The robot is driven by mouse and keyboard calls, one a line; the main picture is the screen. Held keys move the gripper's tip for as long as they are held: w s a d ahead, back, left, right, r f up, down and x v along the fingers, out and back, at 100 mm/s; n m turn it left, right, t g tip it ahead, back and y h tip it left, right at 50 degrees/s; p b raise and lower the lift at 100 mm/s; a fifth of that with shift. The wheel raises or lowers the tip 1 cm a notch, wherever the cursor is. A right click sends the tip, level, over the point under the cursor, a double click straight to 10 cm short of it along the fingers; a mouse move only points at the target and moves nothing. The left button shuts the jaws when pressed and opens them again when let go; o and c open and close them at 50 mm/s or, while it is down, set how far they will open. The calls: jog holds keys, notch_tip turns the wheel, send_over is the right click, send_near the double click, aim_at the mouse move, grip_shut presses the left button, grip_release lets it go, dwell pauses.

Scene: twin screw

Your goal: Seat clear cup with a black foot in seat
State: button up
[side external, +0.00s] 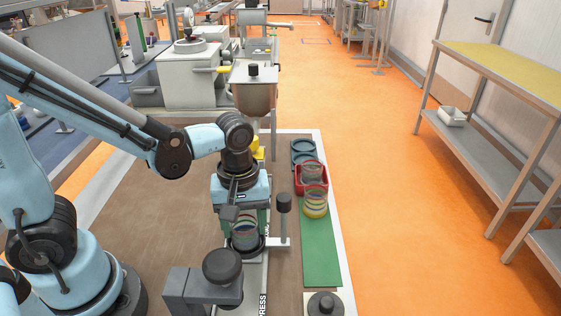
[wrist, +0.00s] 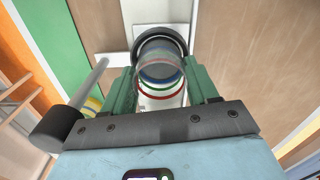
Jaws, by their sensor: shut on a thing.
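My gripper (wrist: 160,88) is shut on a clear cup (wrist: 160,72) with coloured rings, its green fingers on either side of the cup. In the side view my gripper (side external: 244,218) points down and the cup (side external: 244,232) hangs upright below it. A dark round seat (side external: 247,251) on the pale press strip is right under the cup. In the wrist view the dark ring of the seat (wrist: 160,33) surrounds the cup's far end. I cannot tell the cup's black foot from the dark seat, or whether they touch.
A post with a black knob (side external: 283,203) stands close right of the seat. A grey block with a black knob (side external: 222,266) stands in front. Brown table left is clear.

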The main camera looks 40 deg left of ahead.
dwell(0.3)
jog(key=o, duration=1.3)
jog(key=shift+o, duration=0.2)
jog(key=shift+r, duration=0.1)
notch_tip(320, 180, up, 7)
dwell(0.4)
